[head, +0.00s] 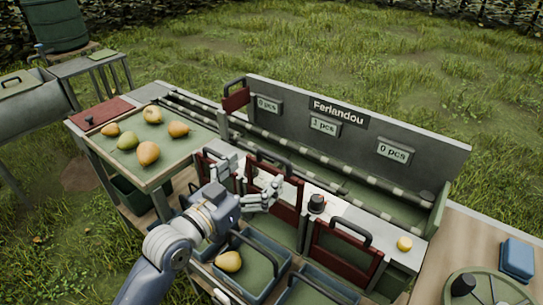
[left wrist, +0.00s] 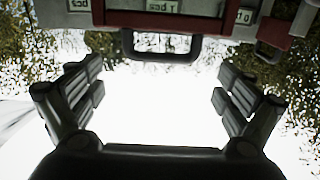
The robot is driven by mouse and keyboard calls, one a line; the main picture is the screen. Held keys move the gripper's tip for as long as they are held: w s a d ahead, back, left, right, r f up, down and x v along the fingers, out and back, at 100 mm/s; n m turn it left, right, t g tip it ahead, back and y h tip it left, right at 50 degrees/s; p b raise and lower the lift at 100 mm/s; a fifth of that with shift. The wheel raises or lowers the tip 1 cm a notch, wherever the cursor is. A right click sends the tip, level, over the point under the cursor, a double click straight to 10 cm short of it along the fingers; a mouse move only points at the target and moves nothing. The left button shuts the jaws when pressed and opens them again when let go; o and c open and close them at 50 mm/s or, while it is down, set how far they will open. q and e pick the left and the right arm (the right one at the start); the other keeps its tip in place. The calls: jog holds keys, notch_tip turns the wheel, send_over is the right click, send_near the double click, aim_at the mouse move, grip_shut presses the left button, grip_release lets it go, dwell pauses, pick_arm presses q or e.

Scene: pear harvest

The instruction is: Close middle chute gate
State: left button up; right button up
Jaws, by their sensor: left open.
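The middle chute gate (head: 287,207) is a dark red panel with a black bar handle (head: 268,158). Its top stands above the counter edge, higher than the right gate (head: 343,252), so it looks raised. My left gripper (head: 247,180) is open and empty just in front of the middle gate, its fingers spread to either side. In the left wrist view a dark handle (left wrist: 160,57) lies ahead, centred between the open fingers and apart from them. My gripper partly hides the left gate and the middle gate's left side. My right gripper is not in view.
Several pears lie on the sorting tray (head: 178,165) at left. A blue crate (head: 272,249) with a pear (head: 228,262) stands below the gates. A black knob (head: 317,204) and a yellow fruit (head: 404,243) are on the counter. The display panel (head: 430,163) stands behind.

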aim_at(274, 157)
pick_arm(q)
jog(key=p+x, duration=0.1)
jog(key=x, duration=0.6)
jog(key=shift+w+d, duration=0.15)
